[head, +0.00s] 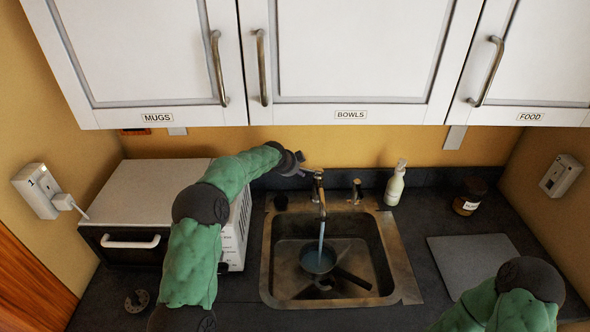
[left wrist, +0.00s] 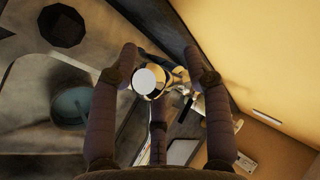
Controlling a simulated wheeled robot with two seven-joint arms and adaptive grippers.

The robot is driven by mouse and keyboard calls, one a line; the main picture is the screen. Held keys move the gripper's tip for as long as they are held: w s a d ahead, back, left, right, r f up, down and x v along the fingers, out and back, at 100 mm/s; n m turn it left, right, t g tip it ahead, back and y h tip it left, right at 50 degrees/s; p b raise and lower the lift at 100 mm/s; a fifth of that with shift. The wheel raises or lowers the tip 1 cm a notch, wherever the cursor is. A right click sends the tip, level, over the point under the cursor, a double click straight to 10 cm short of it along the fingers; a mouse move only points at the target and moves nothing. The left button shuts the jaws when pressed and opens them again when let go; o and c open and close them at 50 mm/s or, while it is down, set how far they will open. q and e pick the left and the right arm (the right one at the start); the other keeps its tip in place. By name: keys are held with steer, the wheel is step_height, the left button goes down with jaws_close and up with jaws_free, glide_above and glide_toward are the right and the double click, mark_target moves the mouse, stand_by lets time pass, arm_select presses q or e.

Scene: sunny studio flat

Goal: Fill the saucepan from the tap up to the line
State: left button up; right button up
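The dark saucepan (head: 352,279) sits in the sink (head: 396,262) under the tap (head: 319,190), its handle pointing right and toward me. A bluish stream runs from the spout into it, and bluish water shows inside. I cannot make out the line. The saucepan also shows at the left of the left wrist view (left wrist: 70,104). My left gripper (head: 302,170) is at the left of the tap's top. In the left wrist view its fingers (left wrist: 158,68) are spread, with the tap beyond and between them. My right arm shows at lower right; its gripper is out of view.
A white soap bottle (head: 396,185) and a dark jar (head: 468,197) stand right of the sink. A grey board (head: 473,262) lies on the right counter. A white-topped oven (head: 150,190) is under my left arm. Cupboards (head: 350,60) hang above the counter.

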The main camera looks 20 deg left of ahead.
arm_select(q)
steer(key=shift+r, duration=0.15)
steer(key=v, duration=1.1)
steer(key=shift+s+r, duration=0.2)
steer(key=shift+s, duration=0.2)
steer(key=shift+a, duration=0.1)
